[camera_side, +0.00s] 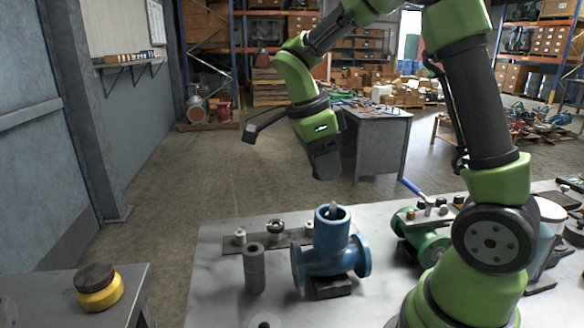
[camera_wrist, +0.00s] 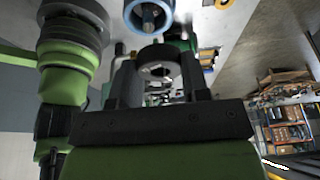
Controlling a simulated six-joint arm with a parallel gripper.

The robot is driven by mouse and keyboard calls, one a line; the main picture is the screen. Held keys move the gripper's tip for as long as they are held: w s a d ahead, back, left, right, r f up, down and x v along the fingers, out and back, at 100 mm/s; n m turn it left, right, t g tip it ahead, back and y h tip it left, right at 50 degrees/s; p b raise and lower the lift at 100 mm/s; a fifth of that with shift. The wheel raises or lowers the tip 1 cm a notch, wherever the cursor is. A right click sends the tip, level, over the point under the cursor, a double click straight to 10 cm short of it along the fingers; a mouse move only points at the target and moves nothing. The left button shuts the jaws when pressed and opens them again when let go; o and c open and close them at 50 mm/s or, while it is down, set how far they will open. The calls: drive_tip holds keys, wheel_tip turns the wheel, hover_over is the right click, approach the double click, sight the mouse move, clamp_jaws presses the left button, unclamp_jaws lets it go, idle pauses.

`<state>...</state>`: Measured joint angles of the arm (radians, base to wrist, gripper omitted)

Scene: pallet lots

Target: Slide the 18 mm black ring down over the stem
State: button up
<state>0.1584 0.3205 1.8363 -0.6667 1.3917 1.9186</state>
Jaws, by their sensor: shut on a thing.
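In the side view the blue valve body (camera_side: 331,258) stands on the metal table, with flanges on both sides and an open top. The pale stem (camera_side: 333,207) stands upright in that opening. My gripper (camera_side: 326,174) hangs well above the valve body. In the wrist view my gripper (camera_wrist: 160,78) is shut on the black ring (camera_wrist: 158,55), whose hole shows between the fingers. The blue valve body (camera_wrist: 131,14) and its stem (camera_wrist: 150,17) show beyond the ring, apart from it. The ring cannot be made out in the side view.
A grey cylinder (camera_side: 254,270) stands left of the valve body. Behind it, a dark strip (camera_side: 262,245) holds small white and dark parts. A green valve (camera_side: 421,238) stands to the right. A yellow pot (camera_side: 99,291) sits on a separate table at left.

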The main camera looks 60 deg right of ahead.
sight(333, 203)
drive_tip(key=s+m, duration=0.2)
drive_tip(key=shift+d+r+m+y, duration=0.1)
drive_tip(key=shift+r+m+y, duration=0.2)
drive_tip(key=shift+r+m, duration=0.1)
drive_tip(key=shift+f, duration=0.1)
drive_tip(key=shift+f, duration=2.35)
drive_tip(key=shift+f, duration=1.3)
drive_tip(key=o, duration=1.4)
drive_tip(key=shift+c, duration=0.2)
